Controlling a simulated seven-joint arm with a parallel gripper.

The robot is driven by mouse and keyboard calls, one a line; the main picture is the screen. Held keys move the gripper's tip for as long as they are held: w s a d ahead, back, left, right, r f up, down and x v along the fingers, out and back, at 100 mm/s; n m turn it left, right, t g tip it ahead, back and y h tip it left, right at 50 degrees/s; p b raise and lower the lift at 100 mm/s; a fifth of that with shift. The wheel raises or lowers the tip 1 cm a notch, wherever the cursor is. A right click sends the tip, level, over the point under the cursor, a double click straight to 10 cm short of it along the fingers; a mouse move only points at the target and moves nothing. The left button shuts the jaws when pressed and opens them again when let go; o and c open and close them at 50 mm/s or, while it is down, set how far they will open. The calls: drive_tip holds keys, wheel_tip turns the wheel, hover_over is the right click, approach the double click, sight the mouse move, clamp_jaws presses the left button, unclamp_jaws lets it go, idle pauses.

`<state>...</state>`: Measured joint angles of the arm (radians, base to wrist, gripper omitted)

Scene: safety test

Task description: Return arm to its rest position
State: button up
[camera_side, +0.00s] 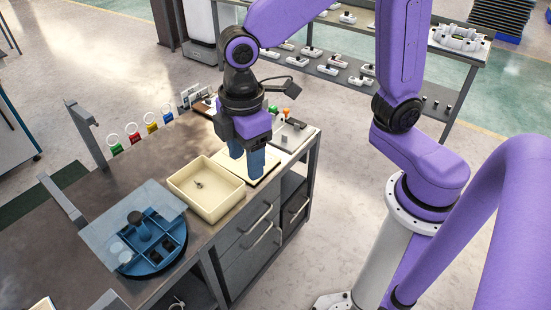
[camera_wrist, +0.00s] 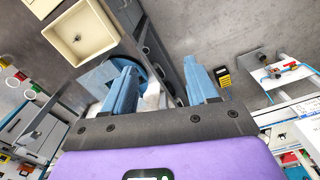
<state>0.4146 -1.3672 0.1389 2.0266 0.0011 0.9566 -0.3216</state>
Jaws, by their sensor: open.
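My gripper (camera_side: 246,160) hangs fingers-down over the right part of the workbench (camera_side: 140,160) in the side view. Its two blue fingers are apart with nothing between them. They overlap a flat cream board in the picture; I cannot tell the exact height above it. In the wrist view my gripper (camera_wrist: 162,82) also shows two separated blue fingers. My purple arm reaches in from the right of the side view.
A cream tray (camera_side: 231,207) holding a small dark item stands left of my gripper. A round blue compartment tray (camera_side: 150,270) under a clear sheet is farther left. Colored rings (camera_side: 133,134) line the back edge. Shelving (camera_side: 455,75) stands behind; open floor lies between.

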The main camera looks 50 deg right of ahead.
drive_tip(key=s+d+m, duration=0.2)
drive_tip(key=s+d, duration=1.1)
drive_tip(key=d, duration=0.1)
drive_tip(key=shift+s+d+f, duration=0.2)
drive_tip(key=shift+s+f, duration=0.15)
drive_tip(key=shift+s, duration=0.05)
